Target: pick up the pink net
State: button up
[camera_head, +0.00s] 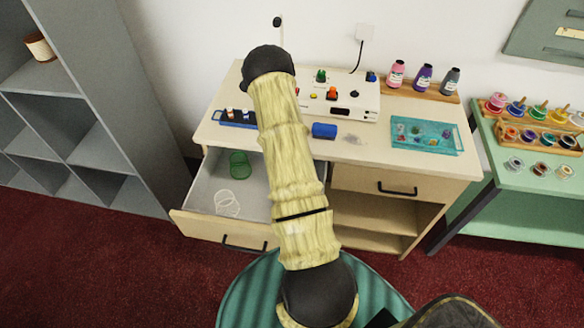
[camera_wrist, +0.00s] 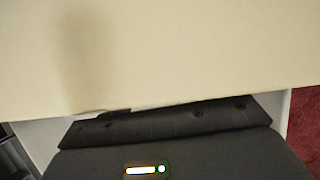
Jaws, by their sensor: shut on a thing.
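No pink net shows in either view. In the wrist view, my gripper (camera_wrist: 165,123) is the dark shape at the bottom, against a broad pale surface. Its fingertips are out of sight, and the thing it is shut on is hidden. In the head view my arm crosses the open drawer and the counter and hides part of both. The open drawer (camera_head: 200,205) holds a green net-like cylinder (camera_head: 239,165) and a white looped thing (camera_head: 227,204).
The counter (camera_head: 355,155) carries a white device (camera_head: 345,98), a blue cylinder (camera_head: 324,130) and a teal tray (camera_head: 427,136). Several bottles (camera_head: 424,78) stand behind. Grey shelves (camera_head: 75,110) are at left, a green table (camera_head: 525,190) at right. Red carpet lies in front.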

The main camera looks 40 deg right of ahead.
jog(key=s+a+r+b, duration=0.1)
jog(key=s+a+b, duration=0.2)
jog(key=s, duration=0.3)
jog(key=shift+s+a+r, duration=0.25)
jog(key=shift+s+a, duration=0.05)
jog(key=shift+a, duration=0.5)
notch_tip(320, 180, up, 13)
jog(key=shift+r+p, duration=0.15)
jog(key=shift+p, duration=0.3)
jog(key=shift+w, duration=0.1)
jog(key=w+a+r+m+g+h+p, duration=0.2)
jog(key=w+a+m+g+p, duration=0.3)
jog(key=w+a+m+p, duration=0.65)
jog(key=s+a+m+g+y+p, duration=0.1)
jog(key=a+m+p, duration=0.1)
jog(key=a+m, duration=0.2)
jog(key=s+a+r+m+g+y+p, duration=0.1)
jog(key=a+m, duration=0.3)
jog(key=m, duration=0.1)
jog(key=s+a+m+g+y+p, duration=0.1)
jog(key=a+m+p, duration=0.1)
jog(key=a+m, duration=0.3)
jog(key=shift+s+r+p, duration=0.15)
jog(key=shift+p, duration=0.15)
